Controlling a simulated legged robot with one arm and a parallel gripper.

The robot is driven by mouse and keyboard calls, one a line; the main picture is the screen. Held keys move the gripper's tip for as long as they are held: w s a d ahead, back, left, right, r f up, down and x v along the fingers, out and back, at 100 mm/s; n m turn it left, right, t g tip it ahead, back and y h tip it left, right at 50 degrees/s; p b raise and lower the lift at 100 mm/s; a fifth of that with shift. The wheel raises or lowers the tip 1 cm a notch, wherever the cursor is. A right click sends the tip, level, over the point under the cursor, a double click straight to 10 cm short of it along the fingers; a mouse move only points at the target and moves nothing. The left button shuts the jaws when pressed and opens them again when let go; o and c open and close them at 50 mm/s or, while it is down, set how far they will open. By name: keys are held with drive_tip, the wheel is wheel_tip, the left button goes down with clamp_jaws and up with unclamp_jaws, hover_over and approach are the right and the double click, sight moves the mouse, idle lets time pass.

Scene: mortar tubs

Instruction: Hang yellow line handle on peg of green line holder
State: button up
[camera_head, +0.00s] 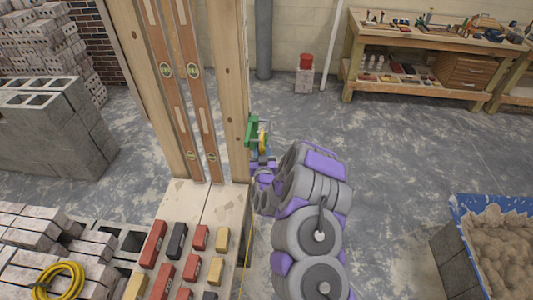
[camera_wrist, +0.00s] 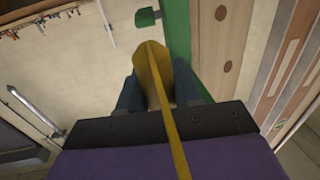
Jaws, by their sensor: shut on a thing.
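The green line holder (camera_head: 252,131) is fixed to the side of the wooden post. In the wrist view it is a green strip (camera_wrist: 178,40) with a green peg (camera_wrist: 147,18) sticking out to the left. My gripper (camera_head: 262,163) is up beside the post, just below the holder. It is shut on the yellow line handle (camera_head: 262,138), which stands up between the fingers in the wrist view (camera_wrist: 152,72). The handle's top is close to the peg; I cannot tell if they touch. A yellow line (camera_head: 248,250) hangs down below.
Two wooden levels (camera_head: 201,90) lean on the post frame. A plank with red, black and tan blocks (camera_head: 192,268) lies below. A blue-lined mortar tub (camera_head: 456,215) is at the right.

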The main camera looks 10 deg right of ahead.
drive_tip(key=shift+w+a+f+b, duration=0.2)
drive_tip(key=shift+a+f+b, duration=0.2)
drive_tip(key=shift+a, duration=0.2)
drive_tip(key=shift+w+a+f+b, duration=0.15)
drive_tip(key=shift+a+f+b, duration=0.15)
drive_tip(key=shift+a, duration=0.3)
drive_tip(key=o, duration=1.7)
drive_tip(key=shift+o, duration=0.6)
